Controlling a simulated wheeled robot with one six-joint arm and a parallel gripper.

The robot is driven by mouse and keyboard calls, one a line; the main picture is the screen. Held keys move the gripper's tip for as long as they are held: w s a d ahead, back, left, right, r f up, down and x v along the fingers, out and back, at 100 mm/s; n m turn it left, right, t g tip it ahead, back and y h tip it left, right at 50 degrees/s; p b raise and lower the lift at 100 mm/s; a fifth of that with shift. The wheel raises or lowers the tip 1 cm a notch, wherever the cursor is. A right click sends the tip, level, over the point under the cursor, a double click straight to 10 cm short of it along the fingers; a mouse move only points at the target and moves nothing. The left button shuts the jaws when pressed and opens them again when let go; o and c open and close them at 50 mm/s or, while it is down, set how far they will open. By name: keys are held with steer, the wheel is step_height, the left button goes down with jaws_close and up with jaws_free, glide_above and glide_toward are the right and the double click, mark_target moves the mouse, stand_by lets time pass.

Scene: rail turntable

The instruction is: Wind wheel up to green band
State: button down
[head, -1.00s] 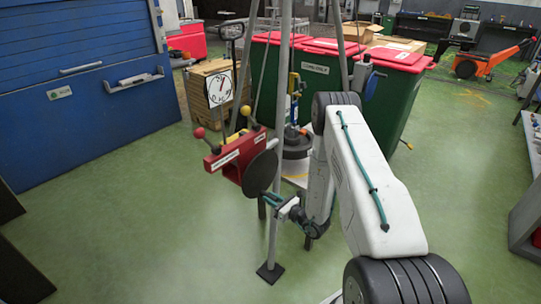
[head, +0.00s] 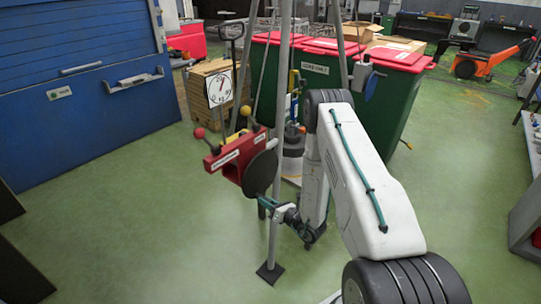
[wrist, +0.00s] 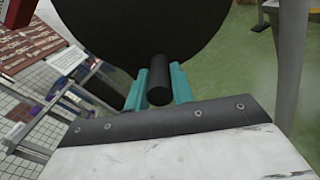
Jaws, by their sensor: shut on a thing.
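The wheel (head: 261,172) is a dark disc on the side of a red winch box (head: 232,156) with white labels, mounted on a grey leg. In the wrist view the wheel (wrist: 140,30) fills the top, and its dark round handle (wrist: 158,88) sticks out toward me. My gripper (head: 270,205) is at the wheel's lower edge, its teal fingers (wrist: 158,95) shut on the handle from both sides. A white dial (head: 220,87) with a red mark hangs left of the leg. Its scale is too small to read, and I cannot make out a green band for sure.
Tripod legs (head: 276,225) stand close around the winch and my arm. A dark weight (head: 293,144) shows partly behind my arm. Green bins (head: 400,105) with red lids and a wooden crate (head: 208,95) stand behind. The green floor at left is clear.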

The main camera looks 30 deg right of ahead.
mark_target(249, 194)
steer(key=shift+s+a, duration=0.1)
steer(key=shift+a, duration=0.15)
steer(key=shift+s+a+r+m, duration=0.2)
steer(key=shift+a+r+m, duration=0.25)
steer(key=shift+m, duration=0.45)
steer(key=shift+s+a+r+m, duration=0.15)
steer(key=shift+a+r+m, duration=0.25)
steer(key=shift+m, duration=0.5)
steer(key=shift+a+f, duration=0.1)
steer(key=shift+s+a+r+m, duration=0.15)
steer(key=shift+a+r+m, duration=0.2)
steer(key=shift+r+m, duration=0.4)
steer(key=shift+s+a+r+m, duration=0.1)
steer(key=shift+a+r+m, duration=0.3)
steer(key=shift+m, duration=0.65)
steer(key=c, duration=1)
jaws_free()
steer(key=shift+d, duration=0.1)
